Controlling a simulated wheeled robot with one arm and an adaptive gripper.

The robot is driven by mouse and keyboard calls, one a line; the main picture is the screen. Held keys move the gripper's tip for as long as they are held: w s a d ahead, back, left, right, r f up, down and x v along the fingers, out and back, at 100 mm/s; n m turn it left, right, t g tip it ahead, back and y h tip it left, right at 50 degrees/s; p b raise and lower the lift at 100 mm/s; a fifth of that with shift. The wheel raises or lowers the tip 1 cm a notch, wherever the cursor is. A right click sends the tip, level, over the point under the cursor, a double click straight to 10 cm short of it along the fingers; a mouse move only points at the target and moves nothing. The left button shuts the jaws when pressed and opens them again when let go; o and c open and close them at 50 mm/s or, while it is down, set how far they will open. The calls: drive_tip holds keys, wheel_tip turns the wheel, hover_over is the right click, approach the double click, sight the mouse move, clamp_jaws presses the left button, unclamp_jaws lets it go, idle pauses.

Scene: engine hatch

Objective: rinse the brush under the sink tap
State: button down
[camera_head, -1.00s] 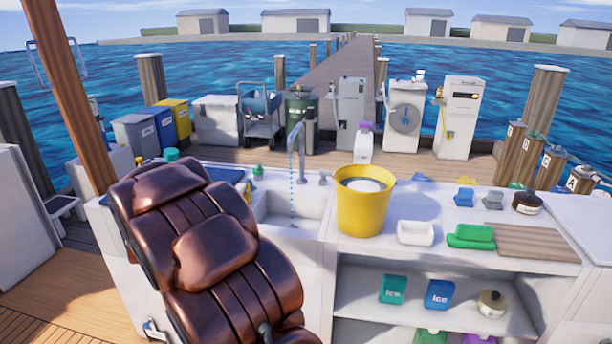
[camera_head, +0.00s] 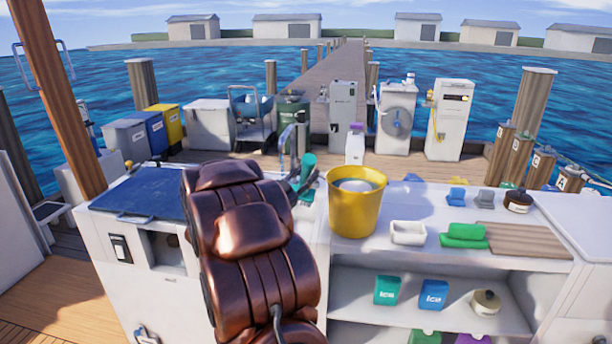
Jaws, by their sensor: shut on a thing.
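A teal-green piece, which looks like the brush (camera_head: 307,163), shows at my gripper (camera_head: 301,181) just right of my copper-brown arm. My gripper is small and dark here and shut on the brush; the fingers are partly hidden. The grey sink tap (camera_head: 301,128) rises behind, its spout curving left. A thin blue stream of water (camera_head: 282,161) shows below the spout at the edge of my arm. The brush appears right of the stream, but I cannot tell their distance in depth. My arm hides the sink basin.
A yellow bucket (camera_head: 355,208) stands close to the right of my gripper. A blue hatch lid (camera_head: 140,192) lies to the left.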

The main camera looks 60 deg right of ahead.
drive_tip(key=shift+w+d+f+p, duration=0.2)
drive_tip(key=shift+w+d+p, duration=0.25)
drive_tip(key=shift+w+d, duration=0.55)
drive_tip(key=shift+w+d+f+p, duration=0.2)
drive_tip(key=shift+w+d+p, duration=0.2)
drive_tip(key=shift+w+d, duration=0.6)
drive_tip(key=w+d+f+p, duration=0.2)
drive_tip(key=w+d+p, duration=0.1)
drive_tip(key=w+d, duration=0.2)
drive_tip(key=shift+w+d, duration=0.3)
drive_tip(key=shift+w, duration=0.2)
